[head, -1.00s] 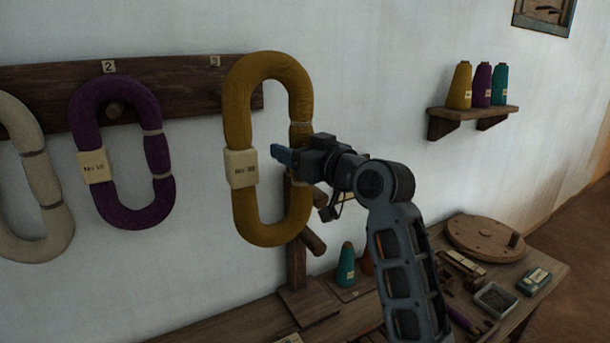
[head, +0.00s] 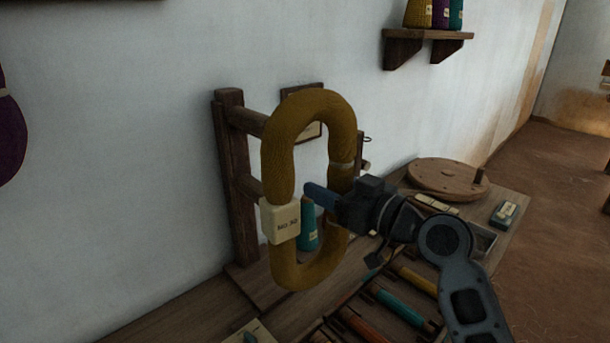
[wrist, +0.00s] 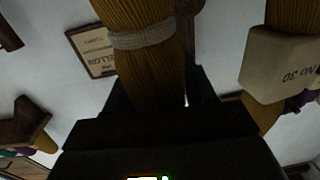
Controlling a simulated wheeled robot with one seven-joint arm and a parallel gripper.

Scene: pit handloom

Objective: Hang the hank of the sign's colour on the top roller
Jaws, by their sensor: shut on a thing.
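A mustard-yellow hank (head: 276,150) hangs upright as a long loop from my gripper (head: 330,196), which is shut on its right limb. A blue finger shows inside the loop. The hank carries a pale tag on its left limb and a light tie band near my gripper. The wrist view also shows the hank (wrist: 150,75) between my fingers (wrist: 160,90). The top roller (head: 247,119) of a dark wooden stand shows left of the hank, which covers part of it. The sign (head: 313,131) is partly hidden behind the hank; in the wrist view the sign (wrist: 88,50) appears upside down, reading "ELLOW".
The stand's post (head: 236,170) and a lower roller (head: 248,188) are close behind the hank. A teal cone (head: 308,228) stands on the bench behind the loop. A round wooden disc (head: 440,178) and coloured bobbins (head: 405,308) lie to the right. A purple hank (head: 10,135) hangs at far left.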

